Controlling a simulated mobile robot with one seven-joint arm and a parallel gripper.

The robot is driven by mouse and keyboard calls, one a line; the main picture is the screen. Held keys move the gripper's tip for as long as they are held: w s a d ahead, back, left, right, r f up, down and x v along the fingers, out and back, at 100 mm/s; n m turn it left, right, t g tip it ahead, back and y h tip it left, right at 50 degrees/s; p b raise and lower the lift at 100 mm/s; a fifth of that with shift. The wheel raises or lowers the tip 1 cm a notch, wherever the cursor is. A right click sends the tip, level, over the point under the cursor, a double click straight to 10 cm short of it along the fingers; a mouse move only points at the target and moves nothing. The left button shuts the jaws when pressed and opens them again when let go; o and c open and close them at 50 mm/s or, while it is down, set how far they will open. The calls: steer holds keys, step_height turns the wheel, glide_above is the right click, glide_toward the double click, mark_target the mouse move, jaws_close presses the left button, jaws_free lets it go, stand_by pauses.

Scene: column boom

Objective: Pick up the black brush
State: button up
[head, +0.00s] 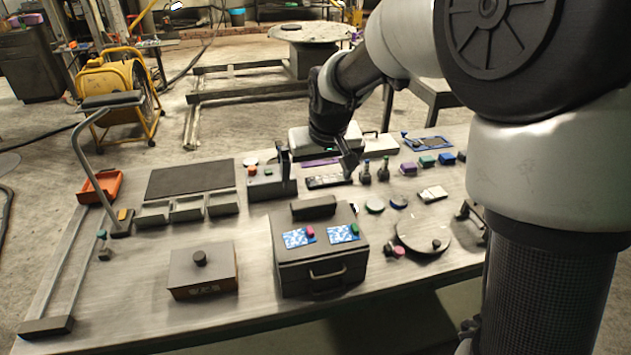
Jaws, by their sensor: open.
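I cannot clearly make out a black brush in the head view. A dark block (313,207) sits at the back of the top of the dark drawer box (320,275), but its shape does not show whether it is a brush. My gripper (349,168) points down over the back middle of the table, beside a dark flat strip with light marks (325,181) and left of small dark bottles (375,171). Its jaws are open and I see nothing held. The gripper and arm hide part of the table behind them.
The grey table (150,310) also carries a lidded box (203,270), a tray with bins (190,185), a round disc (423,236) and coloured blocks (427,161). A bent metal post (93,165) rises at the left.

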mark_target(314, 202)
steer(key=x, duration=0.7)
steer(key=p+x, duration=0.1)
steer(key=x, duration=0.6)
steer(key=shift+d+f, duration=0.1)
steer(key=shift+d, duration=0.15)
steer(key=c, duration=0.8)
step_height(314, 202, up, 10)
steer(key=shift+r, duration=0.1)
